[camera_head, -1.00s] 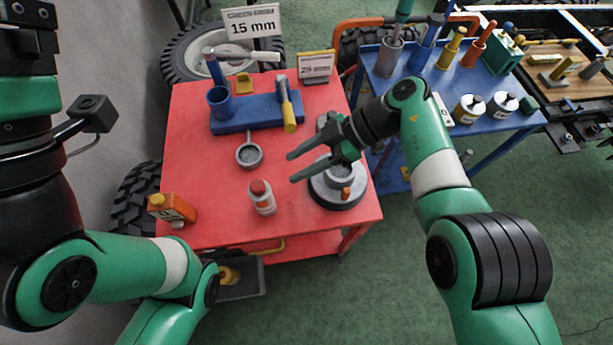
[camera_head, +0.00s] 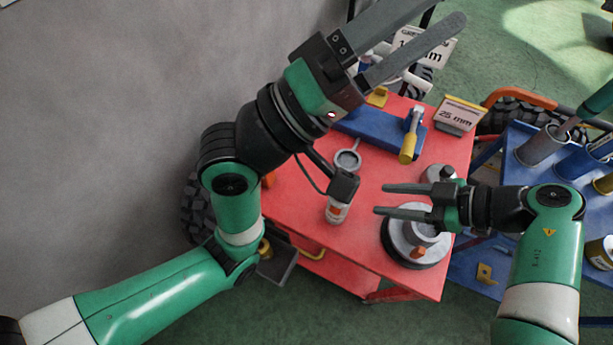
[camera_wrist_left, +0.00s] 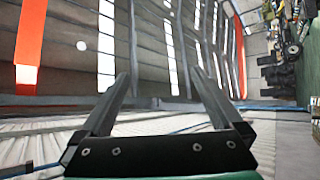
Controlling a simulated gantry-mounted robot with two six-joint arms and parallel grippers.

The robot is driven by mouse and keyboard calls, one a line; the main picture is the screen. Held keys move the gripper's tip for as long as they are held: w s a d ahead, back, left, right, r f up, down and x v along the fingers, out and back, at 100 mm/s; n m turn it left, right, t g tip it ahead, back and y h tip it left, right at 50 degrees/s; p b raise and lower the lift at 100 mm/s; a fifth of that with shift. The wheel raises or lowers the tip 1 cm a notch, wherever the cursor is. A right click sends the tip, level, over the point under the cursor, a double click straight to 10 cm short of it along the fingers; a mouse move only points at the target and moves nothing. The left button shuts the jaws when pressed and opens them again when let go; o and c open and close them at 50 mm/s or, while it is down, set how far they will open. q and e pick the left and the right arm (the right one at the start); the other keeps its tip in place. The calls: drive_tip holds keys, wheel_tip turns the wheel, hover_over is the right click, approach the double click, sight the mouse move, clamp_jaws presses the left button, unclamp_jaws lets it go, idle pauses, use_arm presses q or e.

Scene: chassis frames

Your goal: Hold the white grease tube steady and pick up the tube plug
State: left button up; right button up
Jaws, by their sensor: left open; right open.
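The white grease tube (camera_head: 338,209) stands on the red cart top. I cannot make out a separate tube plug. My left gripper (camera_head: 445,14) is raised high over the back of the cart, open and empty. In the left wrist view its two fingers (camera_wrist_left: 158,74) are apart and point toward the ceiling. My right gripper (camera_head: 382,199) is open and empty, to the right of the tube, with its fingers pointing left toward it.
A round grey base (camera_head: 404,250) lies below the right gripper. A grey ring with a handle (camera_head: 347,161) lies behind the tube. A blue block (camera_head: 372,132), yellow-handled hammer (camera_head: 409,146) and 25 mm sign (camera_head: 459,114) stand farther back. A blue table (camera_head: 515,160) stands right.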

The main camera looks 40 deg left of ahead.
use_arm(q)
wheel_tip(320, 180, down, 13)
drive_tip(key=w+n+g, duration=0.3)
drive_tip(key=n, duration=0.4)
drive_tip(key=n+y, duration=0.2)
drive_tip(key=n, duration=1.1)
hover_over(328, 210)
drive_tip(key=shift+g, duration=0.4)
drive_tip(key=f, duration=2.2)
drive_tip(key=shift+w+d+f, duration=0.1)
drive_tip(key=shift+w+d, duration=0.15)
drive_tip(key=shift+w, duration=0.05)
drive_tip(key=s+f+n+y, duration=0.1)
drive_tip(key=s+f, duration=0.1)
drive_tip(key=f, duration=0.1)
drive_tip(key=s+a+f+n+y, duration=0.1)
drive_tip(key=s+f+n, duration=0.1)
drive_tip(key=f, duration=0.2)
drive_tip(key=s+a+f+n+y, duration=0.1)
drive_tip(key=s+f, duration=0.1)
drive_tip(key=f, duration=0.2)
drive_tip(key=shift+a+n+g, duration=0.25)
drive_tip(key=shift+n+g, duration=0.05)
drive_tip(key=shift+s+a+f+y, duration=0.1)
drive_tip(key=shift+s+a+y, duration=0.1)
drive_tip(key=shift+y, duration=0.1)
drive_tip(key=shift+w, duration=0.3)
drive_tip(key=x, duration=1.1)
drive_tip(key=shift+w+d, duration=0.1)
drive_tip(key=shift+w, duration=0.05)
